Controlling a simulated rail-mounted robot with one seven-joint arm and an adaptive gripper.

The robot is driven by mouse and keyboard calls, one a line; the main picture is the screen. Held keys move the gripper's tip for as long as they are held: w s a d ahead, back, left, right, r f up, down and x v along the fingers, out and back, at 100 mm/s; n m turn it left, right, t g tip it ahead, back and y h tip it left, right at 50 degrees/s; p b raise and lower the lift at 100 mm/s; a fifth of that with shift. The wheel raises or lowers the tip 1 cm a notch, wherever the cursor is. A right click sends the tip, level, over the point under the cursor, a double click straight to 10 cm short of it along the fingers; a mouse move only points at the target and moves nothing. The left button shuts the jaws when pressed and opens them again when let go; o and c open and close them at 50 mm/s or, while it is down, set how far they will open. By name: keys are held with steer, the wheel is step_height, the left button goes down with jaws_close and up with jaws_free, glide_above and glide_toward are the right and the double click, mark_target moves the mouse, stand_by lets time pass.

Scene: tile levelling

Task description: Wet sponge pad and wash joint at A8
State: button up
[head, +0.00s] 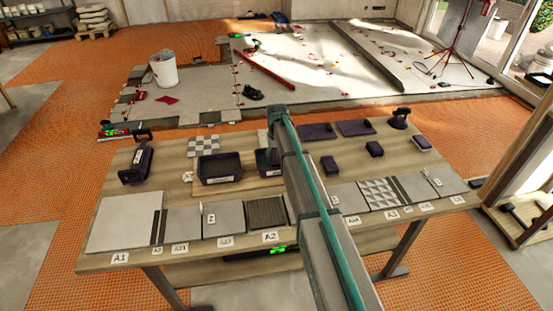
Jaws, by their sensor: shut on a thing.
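My arm crosses the middle of the head view and covers part of the workbench. My gripper does not show; it is out of sight, and so is anything in it. No label that I can read as A8 shows. Several small dark blocks lie right of the arm, including one nearer the arm (330,166), one in the middle (375,149) and one with a pale edge (421,144). I cannot tell which, if any, is the sponge pad. A dark open bin (220,178) stands left of the arm. A second dark bin (266,168) is partly hidden by the arm.
The workbench (180,190) carries a row of grey and patterned tiles with labels along its front. A dark handled tool (136,162) stands at its left end. Beyond lies a tiled floor area with a white bucket (163,70) and a red bar (264,72).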

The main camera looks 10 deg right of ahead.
step_height(320, 180, up, 13)
steer(key=p, duration=0.5)
steer(key=shift+p, duration=0.35)
steer(key=shift+f, duration=0.1)
